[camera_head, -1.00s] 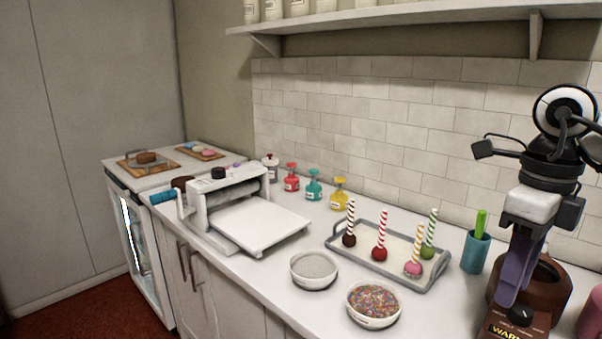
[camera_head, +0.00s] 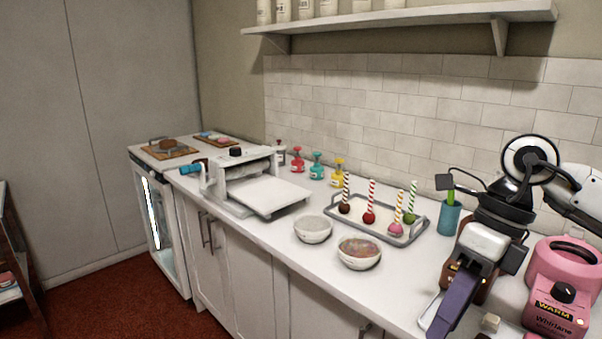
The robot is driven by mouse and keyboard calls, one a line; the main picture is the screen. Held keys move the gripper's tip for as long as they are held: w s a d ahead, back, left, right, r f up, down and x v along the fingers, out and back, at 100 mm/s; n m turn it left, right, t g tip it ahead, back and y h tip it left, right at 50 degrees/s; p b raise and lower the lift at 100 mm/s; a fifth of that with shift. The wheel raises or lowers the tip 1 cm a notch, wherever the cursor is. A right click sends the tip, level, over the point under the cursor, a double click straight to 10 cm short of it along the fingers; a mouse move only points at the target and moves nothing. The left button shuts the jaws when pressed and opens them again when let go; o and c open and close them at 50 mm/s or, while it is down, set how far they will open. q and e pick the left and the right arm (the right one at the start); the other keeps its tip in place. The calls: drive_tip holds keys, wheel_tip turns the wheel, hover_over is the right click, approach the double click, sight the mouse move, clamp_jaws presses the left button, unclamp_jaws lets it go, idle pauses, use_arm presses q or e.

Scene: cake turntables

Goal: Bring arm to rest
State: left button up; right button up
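My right arm comes in from the right edge. My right gripper (camera_head: 445,318), with a white block-shaped body and purple fingers, hangs above the front part of the counter (camera_head: 282,246). It points down and a little left, in front of a brown pot-like warmer that it partly hides. The fingers show as one purple shape from this side, so I cannot tell whether they are parted. I see nothing held between them. My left gripper is not in view.
A pink warmer (camera_head: 557,290) stands close to the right gripper. A teal cup (camera_head: 449,218), a tray (camera_head: 415,233) with several striped-stick treats, and two bowls, one grey (camera_head: 313,230) and one with sprinkles (camera_head: 359,254), stand to its left. A white rolling machine (camera_head: 245,178) stands farther left.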

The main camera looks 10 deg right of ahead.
drive_tip(key=s+a+f+g+y, duration=0.15)
drive_tip(key=a+y, duration=0.25)
drive_tip(key=a, duration=0.5)
drive_tip(key=s+a+f+g+y, duration=0.15)
drive_tip(key=a+y, duration=0.25)
drive_tip(key=a, duration=0.5)
drive_tip(key=w+a+r+m+t+y, duration=0.2)
drive_tip(key=a+r+m+t+y, duration=0.2)
drive_tip(key=a+m+t+y, duration=0.45)
drive_tip(key=w+d+f+m+t+h, duration=0.2)
drive_tip(key=d+f+m+t+h, duration=0.4)
drive_tip(key=f+m, duration=0.6)
drive_tip(key=w+d+f+m+t+h, duration=0.2)
drive_tip(key=d+f+m+t+h, duration=0.45)
drive_tip(key=m, duration=0.75)
drive_tip(key=s+d+f+m+g+h, duration=0.2)
drive_tip(key=s+d+f+m+g, duration=0.1)
drive_tip(key=s+f, duration=0.5)
drive_tip(key=s+d+f+m+g+h, duration=0.3)
drive_tip(key=s+f+g, duration=0.2)
drive_tip(key=s+f, duration=0.4)
wheel_tip(320, 180, down, 5)
drive_tip(key=shift+s+f+m+g, duration=0.2)
drive_tip(key=shift+s+m+g, duration=0.1)
drive_tip(key=shift+m, duration=0.05)
drive_tip(key=shift+d, duration=0.15)
